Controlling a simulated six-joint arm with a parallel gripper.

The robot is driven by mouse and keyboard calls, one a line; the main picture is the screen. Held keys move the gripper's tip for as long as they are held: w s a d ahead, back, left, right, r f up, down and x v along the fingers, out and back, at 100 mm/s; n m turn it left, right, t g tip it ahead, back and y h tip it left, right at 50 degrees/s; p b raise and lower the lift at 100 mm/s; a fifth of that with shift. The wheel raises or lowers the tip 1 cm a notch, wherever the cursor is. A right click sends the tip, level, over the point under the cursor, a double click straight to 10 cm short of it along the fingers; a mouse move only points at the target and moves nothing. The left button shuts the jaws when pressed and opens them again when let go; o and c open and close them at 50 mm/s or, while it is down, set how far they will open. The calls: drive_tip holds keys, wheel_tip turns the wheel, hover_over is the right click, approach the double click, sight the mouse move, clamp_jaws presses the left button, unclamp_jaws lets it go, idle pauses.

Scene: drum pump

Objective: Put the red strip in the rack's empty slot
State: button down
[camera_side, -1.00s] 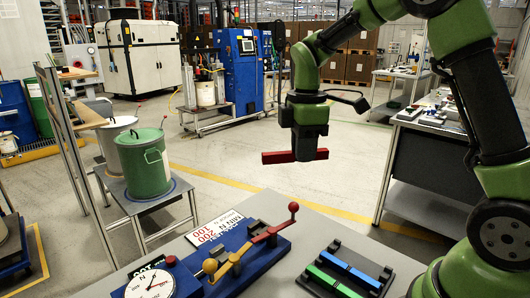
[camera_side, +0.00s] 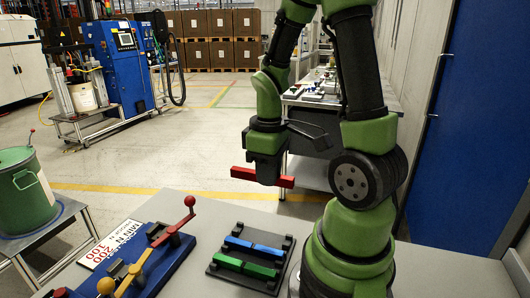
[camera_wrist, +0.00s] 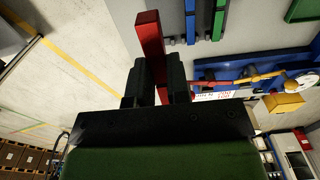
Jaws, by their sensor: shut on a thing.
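The red strip (camera_side: 243,174) is held level in the air by my gripper (camera_side: 266,178), which is shut around its middle. In the wrist view the strip (camera_wrist: 150,38) sticks out from between the two dark fingers (camera_wrist: 158,80). The black rack (camera_side: 219,270) lies on the grey table below and apart from the strip. It holds a blue strip (camera_side: 240,242) and, in front of it, a green strip (camera_side: 260,271). The row behind the blue strip looks bare, though its slot is hard to make out. The rack's strips also show at the top of the wrist view.
Left of the rack is a blue fixture (camera_side: 160,262) with a yellow lever and a red-knobbed lever (camera_side: 189,203). A white sign (camera_side: 112,243) lies behind it. A green drum (camera_side: 24,195) stands on a side stand at left. The air between strip and rack looks clear.

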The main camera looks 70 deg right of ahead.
hover_over(268, 240)
wheel_tip(268, 240, down, 11)
drive_tip(key=shift+r, duration=0.2)
idle(0.3)
drive_tip(key=shift+f, duration=0.1)
idle(0.7)
drive_tip(key=shift+f, duration=0.6)
drive_tip(key=shift+f, duration=1.3)
idle(1.2)
drive_tip(key=c, duration=0.7)
unclamp_jaws()
drive_tip(key=shift+r, duration=0.1)
wheel_tip(268, 240, up, 8)
idle(0.9)
